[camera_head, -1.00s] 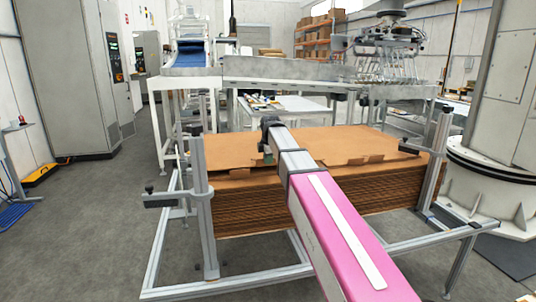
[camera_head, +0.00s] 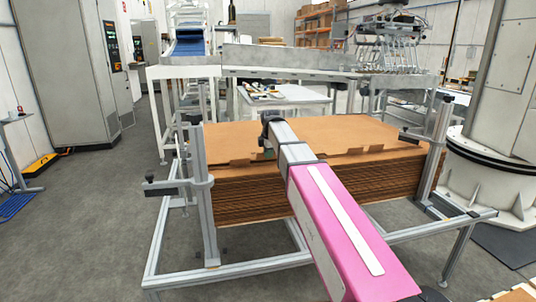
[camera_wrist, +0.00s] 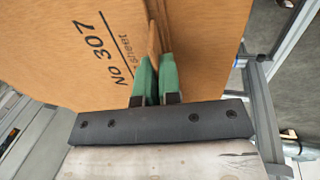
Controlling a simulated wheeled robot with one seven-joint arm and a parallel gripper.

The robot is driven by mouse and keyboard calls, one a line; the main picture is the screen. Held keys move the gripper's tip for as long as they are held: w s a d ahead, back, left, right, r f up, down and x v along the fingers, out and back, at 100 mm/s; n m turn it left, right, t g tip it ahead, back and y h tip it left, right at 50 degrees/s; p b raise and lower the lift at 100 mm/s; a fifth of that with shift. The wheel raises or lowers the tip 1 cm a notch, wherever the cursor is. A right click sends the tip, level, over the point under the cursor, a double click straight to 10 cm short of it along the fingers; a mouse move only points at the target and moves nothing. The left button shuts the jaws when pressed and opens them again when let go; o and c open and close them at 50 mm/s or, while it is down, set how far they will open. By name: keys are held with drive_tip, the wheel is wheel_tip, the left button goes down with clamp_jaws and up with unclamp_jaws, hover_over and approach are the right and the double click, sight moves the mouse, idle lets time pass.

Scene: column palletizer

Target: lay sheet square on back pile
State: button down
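A pile of brown cardboard sheets (camera_head: 250,197) stands in a metal frame in the head view. Its top sheet (camera_head: 340,135) looks slightly skewed, with notched tabs along the near edge. My gripper (camera_head: 268,135) is over the pile's left part, seen from behind. In the wrist view my gripper's green fingers (camera_wrist: 155,78) are close together on a thin brown strip, which looks like the edge of a sheet (camera_wrist: 60,50) printed "No 307". Only one pile shows in the head view. My arm hides part of the sheet and the near face.
Upright posts with clamps stand at the frame's left (camera_head: 203,195) and right (camera_head: 437,150) corners. A white table (camera_head: 285,97) and a conveyor (camera_head: 190,48) are behind. A round white pedestal (camera_head: 490,175) is close on the right. Grey floor is open at left.

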drive_tip(key=shift+f, duration=0.5)
idle(0.6)
drive_tip(key=c, duration=1.2)
unclamp_jaws()
